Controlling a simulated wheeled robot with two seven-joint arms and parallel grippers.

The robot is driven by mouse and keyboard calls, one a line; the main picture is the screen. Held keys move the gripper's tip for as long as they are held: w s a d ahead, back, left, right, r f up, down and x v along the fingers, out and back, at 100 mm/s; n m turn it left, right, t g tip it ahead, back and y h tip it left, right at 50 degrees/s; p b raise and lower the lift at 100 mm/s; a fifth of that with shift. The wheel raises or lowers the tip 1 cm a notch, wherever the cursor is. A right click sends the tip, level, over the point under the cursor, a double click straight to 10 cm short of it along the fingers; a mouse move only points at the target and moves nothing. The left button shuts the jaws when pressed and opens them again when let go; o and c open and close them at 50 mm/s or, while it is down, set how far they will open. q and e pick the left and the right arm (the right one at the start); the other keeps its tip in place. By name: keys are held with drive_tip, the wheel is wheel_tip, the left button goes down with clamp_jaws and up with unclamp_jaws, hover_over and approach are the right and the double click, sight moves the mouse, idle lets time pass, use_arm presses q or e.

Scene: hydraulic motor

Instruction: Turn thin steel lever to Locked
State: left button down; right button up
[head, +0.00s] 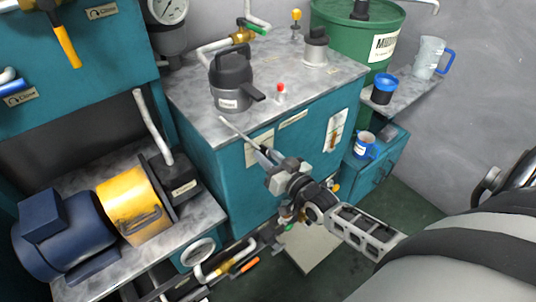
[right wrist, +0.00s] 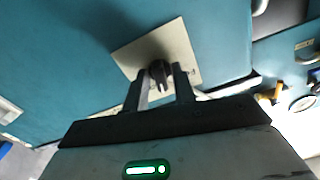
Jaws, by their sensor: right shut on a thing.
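The thin steel lever (head: 234,130) is a slim pale rod at the front left of the middle teal cabinet. It slants up and left past the countertop edge. My right gripper (head: 264,156) is at its lower end, in front of a beige plate (head: 259,143) on the cabinet front. In the right wrist view the gripper (right wrist: 162,90) has its fingers on either side of a dark hub (right wrist: 159,70) on the beige plate (right wrist: 181,45), shut on the lever's part there. The fingers hide the exact contact. My left gripper is not in view.
A dark grey canister (head: 231,82) and a red-topped button (head: 280,94) stand on the countertop. A yellow and blue motor (head: 130,203) and an upright grey lever (head: 152,125) are on the left bench. A blue-handled mug (head: 364,145) is at right.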

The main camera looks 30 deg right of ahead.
drive_tip(key=m, duration=0.6)
drive_tip(key=shift+m, duration=0.4)
idle(0.3)
drive_tip(key=o, duration=0.7)
drive_tip(key=shift+s, duration=0.1)
drive_tip(key=s, duration=1)
drive_tip(key=s+d, duration=0.1)
drive_tip(key=s, duration=0.4)
drive_tip(key=shift+s+d, duration=0.1)
drive_tip(key=shift+s, duration=0.3)
